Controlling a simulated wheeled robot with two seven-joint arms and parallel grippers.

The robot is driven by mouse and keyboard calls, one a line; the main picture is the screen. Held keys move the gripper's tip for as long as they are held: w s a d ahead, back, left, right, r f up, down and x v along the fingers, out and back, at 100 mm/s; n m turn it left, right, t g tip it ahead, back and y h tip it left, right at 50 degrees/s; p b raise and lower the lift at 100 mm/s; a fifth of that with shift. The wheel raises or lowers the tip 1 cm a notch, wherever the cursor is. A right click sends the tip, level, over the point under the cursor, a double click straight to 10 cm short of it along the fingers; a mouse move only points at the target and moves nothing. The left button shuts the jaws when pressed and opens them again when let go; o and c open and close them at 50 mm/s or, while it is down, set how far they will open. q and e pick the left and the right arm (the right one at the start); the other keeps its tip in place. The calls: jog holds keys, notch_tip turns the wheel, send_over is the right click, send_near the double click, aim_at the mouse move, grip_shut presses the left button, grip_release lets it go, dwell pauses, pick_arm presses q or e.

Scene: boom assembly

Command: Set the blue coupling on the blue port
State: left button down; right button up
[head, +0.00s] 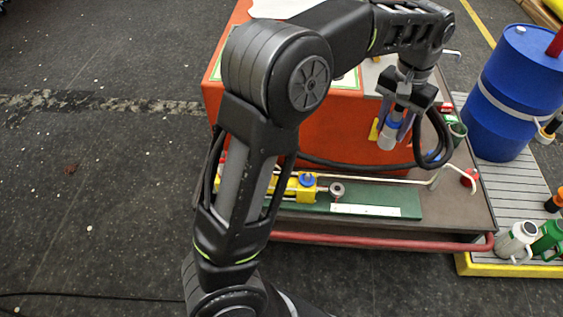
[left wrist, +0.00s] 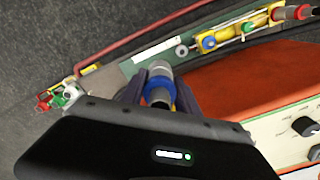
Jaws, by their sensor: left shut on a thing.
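The blue coupling (head: 390,131), a grey cylinder with a blue band, is in my left gripper (head: 394,118). It also shows between the fingers in the left wrist view (left wrist: 158,90). The gripper is shut on it and holds it in front of the orange cabinet, apart from the port. The blue port (head: 307,180) sits on a yellow fitting on the green board, left of and below the coupling in the head view. It shows near the top in the left wrist view (left wrist: 208,43). My arm hides part of the yellow fitting in the head view. My right gripper is out of view.
The orange cabinet (head: 330,130) stands behind the green board (head: 375,196). A black hose (head: 433,155) loops right of the gripper. A red rail (head: 380,241) runs along the cart's front. A blue barrel (head: 512,100) and several jugs stand at right.

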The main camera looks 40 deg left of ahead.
pick_arm(q)
jog(key=shift+s, duration=0.1)
jog(key=s+a+f+n+p, duration=0.1)
jog(key=s+a+f+n, duration=0.2)
jog(key=a+f+n, duration=0.5)
jog(key=s+a+f+n+p, duration=0.1)
jog(key=s+a+f+n, duration=0.1)
jog(key=a+f+n, duration=0.7)
jog(key=f+n, duration=0.1)
jog(key=n, duration=0.6)
jog(key=shift+s+a+n, duration=0.15)
jog(key=shift+s+n, duration=0.15)
jog(key=shift+s, duration=0.1)
jog(key=shift+f, duration=0.15)
notch_tip(320, 180, down, 5)
jog(key=b, duration=0.3)
jog(key=shift+f+b, duration=0.25)
jog(key=shift+b, duration=0.15)
